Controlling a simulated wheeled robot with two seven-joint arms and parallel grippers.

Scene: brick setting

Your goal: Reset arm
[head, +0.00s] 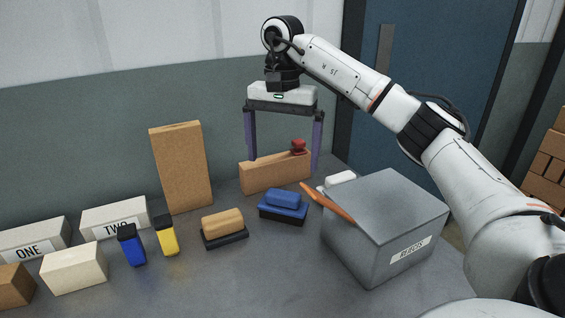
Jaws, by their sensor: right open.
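My right gripper (284,150) hangs over the back of the grey table (255,275), pointing down. Its two purple fingers are wide apart with nothing held between them. My right arm reaches in from the right, above a grey box. My left gripper is not in view.
The grey box labelled REJECTS (385,205) stands at right, an orange piece (327,201) at its left edge. A blue block (283,202), a tan block (222,222), blue and yellow bottles, a tall tan board (182,168) and blocks marked ONE (35,238) and TWO (115,216) stand leftward. The front middle is clear.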

